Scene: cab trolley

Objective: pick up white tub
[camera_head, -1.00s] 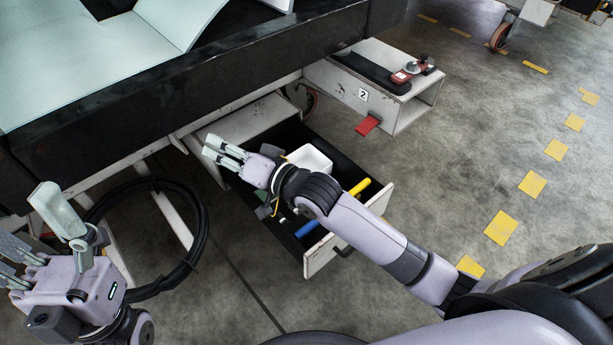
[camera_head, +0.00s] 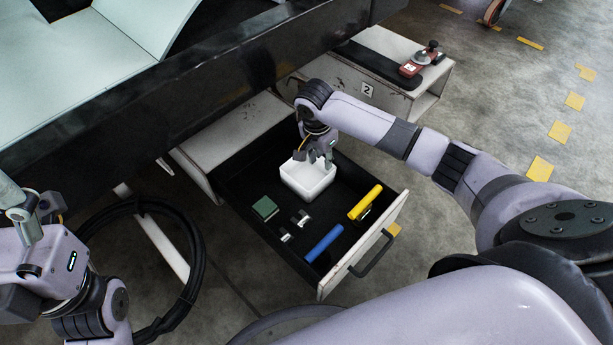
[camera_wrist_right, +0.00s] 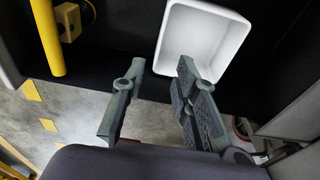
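The white tub (camera_head: 307,182) is square and open-topped and stands in the far part of the pulled-out drawer (camera_head: 362,258). My right gripper (camera_head: 321,157) is over the tub's far side, fingers pointing down. I cannot tell whether a finger touches the rim. My left gripper (camera_head: 22,215) is at the left edge, partly cut off, away from the drawer.
The drawer also holds a green block (camera_head: 265,208), small metal parts (camera_head: 300,218), a blue cylinder (camera_head: 324,243) and a yellow cylinder (camera_head: 366,203). The trolley's dark edge (camera_head: 190,93) is close behind. A black hose coil (camera_head: 195,250) hangs left of the drawer.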

